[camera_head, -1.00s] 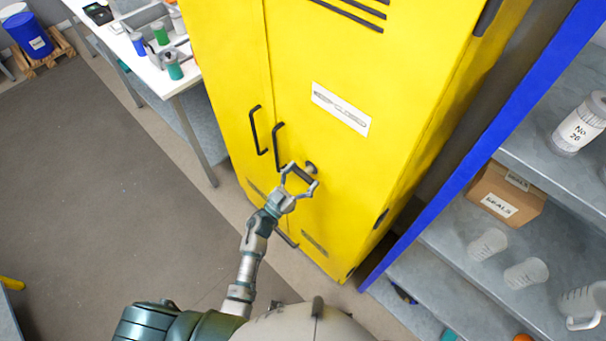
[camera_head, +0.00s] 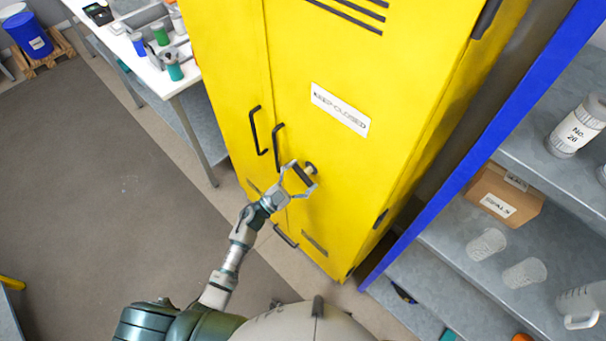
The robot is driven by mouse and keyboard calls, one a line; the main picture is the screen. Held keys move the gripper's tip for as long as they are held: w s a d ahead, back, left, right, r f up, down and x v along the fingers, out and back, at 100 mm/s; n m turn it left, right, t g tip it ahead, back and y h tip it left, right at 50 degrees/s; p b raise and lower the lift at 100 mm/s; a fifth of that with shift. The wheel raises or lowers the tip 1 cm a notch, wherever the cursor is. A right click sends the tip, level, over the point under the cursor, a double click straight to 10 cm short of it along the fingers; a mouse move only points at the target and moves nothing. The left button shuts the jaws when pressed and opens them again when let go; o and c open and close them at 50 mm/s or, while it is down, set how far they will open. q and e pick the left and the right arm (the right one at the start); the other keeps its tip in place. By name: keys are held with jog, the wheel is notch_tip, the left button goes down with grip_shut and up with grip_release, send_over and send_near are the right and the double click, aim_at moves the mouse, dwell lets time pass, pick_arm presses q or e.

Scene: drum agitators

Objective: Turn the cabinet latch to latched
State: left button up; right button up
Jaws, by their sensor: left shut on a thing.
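The yellow cabinet (camera_head: 350,170) stands upright in the middle, its two doors closed. The latch (camera_head: 308,170), a dark bar on a round grey base, sits on the right door, to the right of the black door handles. My left gripper (camera_head: 303,178) is at the latch, its two fingers shut on the dark latch bar, one on each side. The bar slants from upper left to lower right. The fingers partly cover the latch. My right gripper is not in view.
Black door handles (camera_head: 277,148) stand out close to the left of my gripper. A grey shelf unit with a blue post (camera_head: 480,150) stands at the right, holding a box and jugs. A white bench (camera_head: 180,80) is at the upper left. The floor (camera_head: 90,190) at left is clear.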

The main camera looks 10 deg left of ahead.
pick_arm(q)
jog(key=m+g, duration=0.1)
jog(key=m, duration=0.1)
jog(key=m+g, duration=0.1)
jog(key=m, duration=0.2)
jog(key=shift+h+p, duration=0.35)
jog(key=shift+h, duration=0.05)
jog(key=m+g, duration=0.2)
jog(key=m, duration=0.1)
jog(key=shift+p, duration=0.4)
jog(key=m+g+p, duration=0.1)
jog(key=m, duration=0.3)
jog(key=shift+m+y+p, duration=0.3)
jog(key=shift+m+p, duration=0.05)
jog(key=shift+m, duration=0.05)
jog(key=shift+s+f+m+g+y+p, duration=0.15)
jog(key=shift+m+g+y+p, duration=0.25)
jog(key=shift+m, duration=0.5)
jog(key=shift+f+m, duration=0.15)
jog(key=shift+m, duration=0.15)
jog(key=o, duration=0.8)
jog(key=shift+o, duration=0.6)
